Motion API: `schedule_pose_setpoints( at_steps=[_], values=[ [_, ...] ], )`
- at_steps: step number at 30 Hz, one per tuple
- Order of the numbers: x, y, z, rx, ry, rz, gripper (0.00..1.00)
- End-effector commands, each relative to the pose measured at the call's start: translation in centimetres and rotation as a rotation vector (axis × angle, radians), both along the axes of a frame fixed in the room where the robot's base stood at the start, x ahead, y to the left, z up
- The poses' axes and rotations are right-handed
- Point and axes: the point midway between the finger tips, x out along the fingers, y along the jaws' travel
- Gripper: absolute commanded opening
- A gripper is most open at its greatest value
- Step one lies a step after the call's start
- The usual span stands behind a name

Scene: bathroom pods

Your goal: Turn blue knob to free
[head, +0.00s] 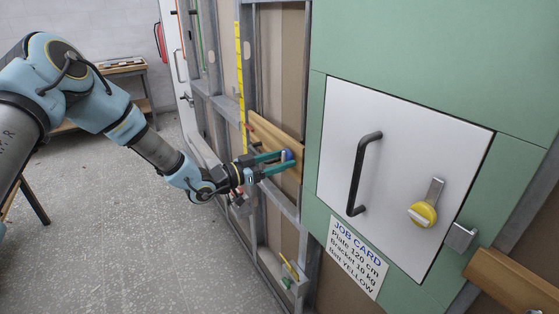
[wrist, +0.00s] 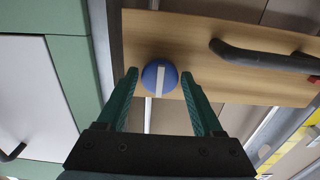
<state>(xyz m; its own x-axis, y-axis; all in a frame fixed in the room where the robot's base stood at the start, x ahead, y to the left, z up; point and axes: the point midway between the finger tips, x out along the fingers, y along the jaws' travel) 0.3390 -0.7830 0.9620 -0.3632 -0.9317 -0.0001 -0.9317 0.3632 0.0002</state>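The blue knob (wrist: 152,76) is round with a white bar across its face, which stands nearly upright in the wrist view. It sits on a wooden board (wrist: 205,76); in the head view the knob (head: 288,154) is partly hidden by my fingers. My gripper (head: 287,159) reaches to it with green fingers apart. In the wrist view one finger is on each side of the knob, with narrow gaps; I cannot tell whether either touches.
A black handle (wrist: 262,57) is on the same board, right of the knob in the wrist view. A white door (head: 400,165) with a black handle and a yellow knob (head: 422,214) is in the green wall at right. Metal studs frame the board. Grey floor is open at left.

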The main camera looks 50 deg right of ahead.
Motion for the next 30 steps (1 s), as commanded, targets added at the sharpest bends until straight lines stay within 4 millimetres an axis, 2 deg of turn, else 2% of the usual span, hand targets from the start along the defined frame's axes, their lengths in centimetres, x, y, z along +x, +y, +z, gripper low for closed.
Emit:
schedule_pose_setpoints(
  at_steps=[2,17,30],
  values=[
    [0.00,0.01,0.01,0.000,0.000,0.000,0.58],
    [0.01,0.02,0.03,0.000,0.000,0.000,0.03],
    [0.03,0.03,-0.14,0.037,0.097,0.000,0.03]
  ],
)
